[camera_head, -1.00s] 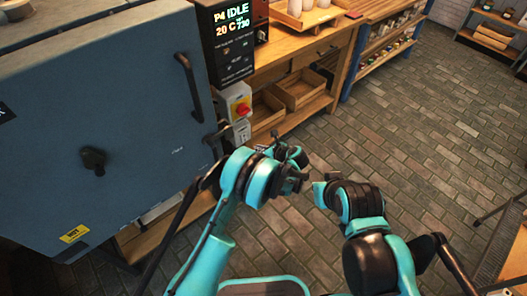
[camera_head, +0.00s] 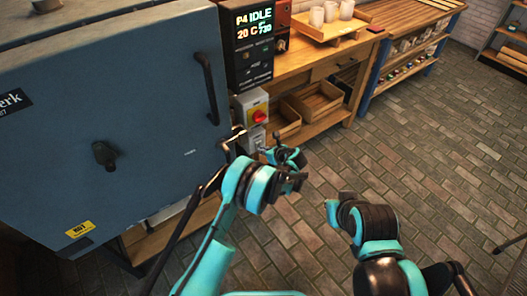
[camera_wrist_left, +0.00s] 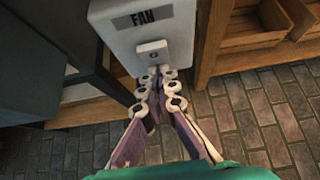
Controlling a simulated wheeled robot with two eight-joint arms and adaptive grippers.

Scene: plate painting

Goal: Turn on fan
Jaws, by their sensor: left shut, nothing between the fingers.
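The fan switch box (camera_wrist_left: 150,28) is a light grey box labelled FAN, with a small switch plate (camera_wrist_left: 153,54) low on its front. In the head view the fan box (camera_head: 255,138) hangs under the red rotary switch, beside the blue kiln. My left gripper (camera_wrist_left: 158,74) is shut and empty, with its fingertips just below the switch plate in the wrist view. I cannot tell whether they touch it. In the head view my left gripper (camera_head: 268,153) is small and partly hidden by its wrist. My right arm shows at the right, but its gripper fingers do not show.
The blue kiln (camera_head: 60,130) with its black handle stands at the left. A control panel (camera_head: 248,50) reads IDLE above a red rotary switch (camera_head: 258,116). A wooden bench (camera_head: 300,62) holds cups and trays. The brick floor (camera_head: 440,150) at the right is open.

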